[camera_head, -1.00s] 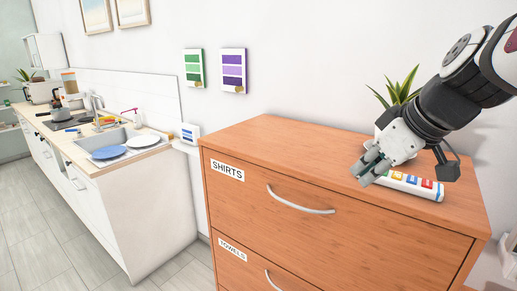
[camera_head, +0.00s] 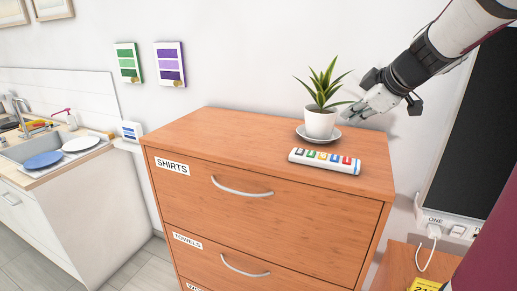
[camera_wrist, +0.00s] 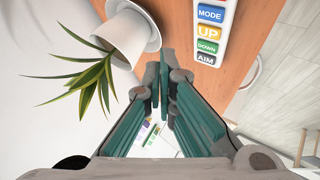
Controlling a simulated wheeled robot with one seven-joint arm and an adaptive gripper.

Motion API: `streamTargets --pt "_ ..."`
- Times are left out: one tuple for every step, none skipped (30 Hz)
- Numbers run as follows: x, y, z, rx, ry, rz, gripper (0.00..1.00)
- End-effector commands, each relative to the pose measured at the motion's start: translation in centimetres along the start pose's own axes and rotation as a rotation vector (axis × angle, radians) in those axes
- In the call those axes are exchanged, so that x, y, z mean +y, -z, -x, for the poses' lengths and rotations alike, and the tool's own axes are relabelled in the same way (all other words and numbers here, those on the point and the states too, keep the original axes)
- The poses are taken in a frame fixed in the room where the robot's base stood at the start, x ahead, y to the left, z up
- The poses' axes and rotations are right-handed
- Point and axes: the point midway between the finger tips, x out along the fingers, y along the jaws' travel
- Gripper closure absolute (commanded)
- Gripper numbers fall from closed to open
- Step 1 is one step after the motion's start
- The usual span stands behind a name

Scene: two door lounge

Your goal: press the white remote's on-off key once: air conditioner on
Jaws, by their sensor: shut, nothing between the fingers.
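The white remote (camera_head: 325,161) lies flat on the wooden dresser top (camera_head: 240,131), in front of the potted plant. It has a row of coloured keys, too small to read in the head view. In the wrist view the remote (camera_wrist: 222,12) shows keys reading MODE, UP, DOWN and AIM; a red key is cut off at the top edge. My gripper (camera_head: 352,113) is shut and empty, raised beside the plant, behind and above the remote and apart from it. Its fingers (camera_wrist: 165,75) also show in the wrist view. No air conditioner is seen.
The potted plant (camera_head: 320,122) on its saucer stands close to my gripper. A dark panel (camera_head: 470,130) and a socket strip marked ONE (camera_head: 448,224) are at the right. A sink counter with plates (camera_head: 43,160) is at the left. The dresser's left top is clear.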

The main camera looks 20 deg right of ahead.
Motion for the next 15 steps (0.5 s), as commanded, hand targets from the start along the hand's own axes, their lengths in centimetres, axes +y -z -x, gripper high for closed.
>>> streamTargets --pt "-0.2 -0.2 -0.5 -0.001 0.000 -0.001 1.00" --pt "-0.4 -0.3 -0.7 -0.001 0.001 -0.002 1.00" --pt "-0.6 -0.6 -1.0 0.000 0.001 -0.004 1.00" --pt "-0.8 -0.7 -1.3 0.000 0.002 -0.003 1.00" --pt "-1.0 -0.9 -1.6 -0.001 0.002 -0.003 1.00" --pt "-1.3 -1.2 -2.0 -0.001 0.002 -0.003 1.00" --pt "-1.5 -1.4 -2.3 -0.001 0.003 -0.003 1.00" --pt "-1.7 -1.6 -2.5 -0.001 0.002 -0.004 1.00" --pt "-2.0 -1.9 -2.9 -0.001 0.002 -0.004 1.00" --pt "-2.2 -2.1 -3.2 -0.001 0.003 -0.003 1.00" --pt "-2.5 -2.3 -3.5 -0.001 0.003 -0.004 1.00" --pt "-2.7 -2.6 -3.9 -0.001 0.002 -0.004 1.00" --pt "-2.9 -2.8 -4.1 -0.001 0.002 -0.004 1.00" --pt "-3.1 -3.0 -4.4 -0.002 0.002 -0.004 1.00" --pt "-3.2 -3.1 -4.7 -0.001 0.000 -0.002 1.00"
